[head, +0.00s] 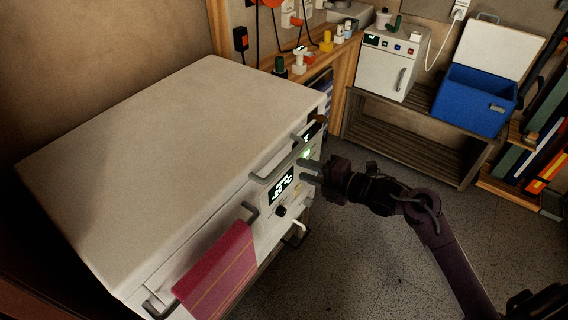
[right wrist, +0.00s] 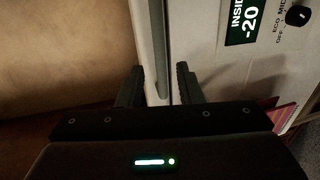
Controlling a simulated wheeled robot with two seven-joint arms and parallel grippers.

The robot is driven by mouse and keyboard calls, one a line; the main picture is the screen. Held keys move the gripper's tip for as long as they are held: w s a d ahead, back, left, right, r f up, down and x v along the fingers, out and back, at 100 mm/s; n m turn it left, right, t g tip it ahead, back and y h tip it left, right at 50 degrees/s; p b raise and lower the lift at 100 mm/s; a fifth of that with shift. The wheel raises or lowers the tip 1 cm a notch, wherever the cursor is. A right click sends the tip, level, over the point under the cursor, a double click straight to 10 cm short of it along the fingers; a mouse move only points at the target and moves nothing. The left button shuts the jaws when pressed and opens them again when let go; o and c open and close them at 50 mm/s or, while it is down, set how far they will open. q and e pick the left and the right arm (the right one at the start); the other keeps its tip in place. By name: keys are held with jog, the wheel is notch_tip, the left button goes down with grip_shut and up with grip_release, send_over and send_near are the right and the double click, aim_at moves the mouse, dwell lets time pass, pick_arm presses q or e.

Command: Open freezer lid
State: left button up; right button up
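The white chest freezer (head: 175,160) stands at the left of the head view with its lid (head: 165,130) down. A grey bar handle (head: 272,172) is on its front edge near the display; it also shows in the right wrist view (right wrist: 159,50). My right gripper (head: 309,172) is open and empty, close in front of the freezer by the handle. In the right wrist view its two fingers (right wrist: 159,86) are apart, with the bar lined up between them; I cannot tell whether they reach around it. My left gripper is not in view.
A red towel (head: 217,272) hangs on a lower front rail. The display (head: 283,186) and a knob (head: 281,211) are on the front panel. A small white cabinet (head: 392,66) and a blue cooler (head: 474,98) stand on a bench behind. The floor (head: 385,255) is clear.

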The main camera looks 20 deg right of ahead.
aim_at(284, 161)
jog(key=p+x, duration=0.1)
jog(key=x, duration=0.6)
jog(key=shift+w+a, duration=0.15)
jog(key=shift+w, duration=0.05)
grip_shut()
